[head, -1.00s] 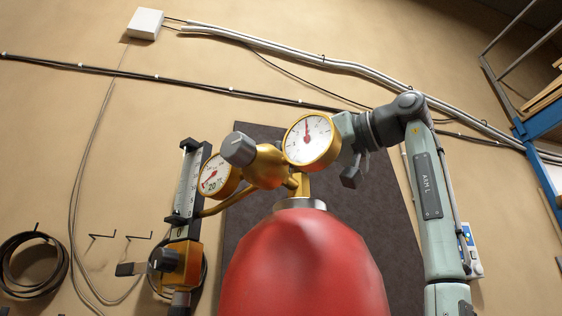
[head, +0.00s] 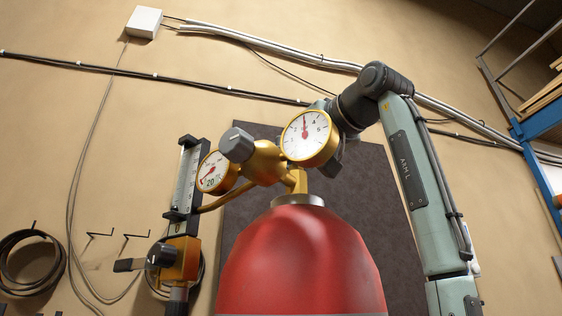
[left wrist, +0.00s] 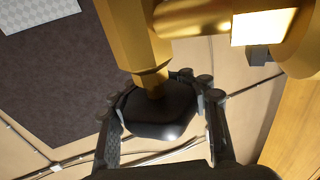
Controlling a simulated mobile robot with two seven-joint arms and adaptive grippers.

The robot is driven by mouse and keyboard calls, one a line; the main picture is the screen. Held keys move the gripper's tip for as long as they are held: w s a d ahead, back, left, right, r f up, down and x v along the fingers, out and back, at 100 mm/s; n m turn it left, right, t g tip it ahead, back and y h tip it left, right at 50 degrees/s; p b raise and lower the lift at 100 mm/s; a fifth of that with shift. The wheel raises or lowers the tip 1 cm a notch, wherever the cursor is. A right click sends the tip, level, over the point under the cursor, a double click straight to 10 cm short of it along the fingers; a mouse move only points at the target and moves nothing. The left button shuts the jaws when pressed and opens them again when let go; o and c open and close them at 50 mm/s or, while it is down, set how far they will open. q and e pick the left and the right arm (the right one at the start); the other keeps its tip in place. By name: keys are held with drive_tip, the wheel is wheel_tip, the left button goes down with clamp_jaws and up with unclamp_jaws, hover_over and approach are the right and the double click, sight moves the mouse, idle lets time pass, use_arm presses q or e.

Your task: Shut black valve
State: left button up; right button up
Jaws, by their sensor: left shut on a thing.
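A black knob (left wrist: 163,112) sits on the brass stem of a brass valve body (left wrist: 133,40) in the left wrist view. My left gripper (left wrist: 160,104) is shut on this knob, a finger on each side. In the head view the arm marked ARM L comes in from the right, and its gripper is mostly hidden behind the right gauge (head: 308,136). The brass regulator (head: 265,163) with its grey knob (head: 236,145) stands on top of a red cylinder (head: 300,262). The gripped knob is hidden in the head view. My right gripper is not in view.
A second gauge (head: 212,172) and a flow tube (head: 186,180) stand left of the regulator. Below them a brass block carries another black knob (head: 160,255). A dark panel (head: 365,215) stands behind the cylinder. A cable coil (head: 30,265) hangs at far left.

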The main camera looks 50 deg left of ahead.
use_arm(q)
drive_tip(key=o, duration=1.4)
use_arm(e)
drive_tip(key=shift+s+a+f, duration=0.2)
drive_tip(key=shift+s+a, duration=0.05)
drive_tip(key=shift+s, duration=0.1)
use_arm(q)
drive_tip(key=shift+d, duration=0.2)
drive_tip(key=d, duration=0.3)
drive_tip(key=s+d, duration=0.1)
drive_tip(key=d, duration=0.3)
drive_tip(key=s+d, duration=0.1)
drive_tip(key=d, duration=0.3)
drive_tip(key=shift+d, duration=0.25)
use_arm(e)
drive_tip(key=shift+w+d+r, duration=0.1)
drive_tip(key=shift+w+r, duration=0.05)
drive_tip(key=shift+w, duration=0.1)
